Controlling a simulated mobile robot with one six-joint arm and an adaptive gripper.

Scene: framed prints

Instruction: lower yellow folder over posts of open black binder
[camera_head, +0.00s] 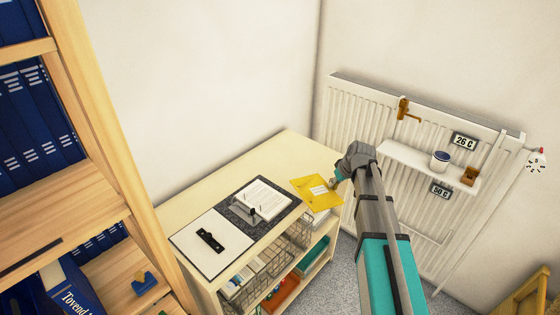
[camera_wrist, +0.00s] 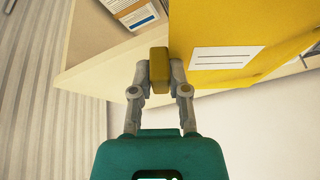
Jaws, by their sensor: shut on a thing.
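The yellow folder (camera_head: 306,184) has a white label and is held at its right edge by my gripper (camera_head: 338,178), near the right end of the cabinet top. In the wrist view the folder (camera_wrist: 205,20) extends right from my gripper (camera_wrist: 160,70), whose fingers are shut with a small yellow piece between them. The posts are too small to see clearly.
The cabinet top (camera_head: 285,150) is clear behind the binder. Wire baskets (camera_head: 270,262) sit on the shelves below. A radiator (camera_head: 350,110) with a small shelf (camera_head: 405,160) bearing a cup (camera_head: 440,160) stands right. A tall bookcase (camera_head: 110,130) stands left.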

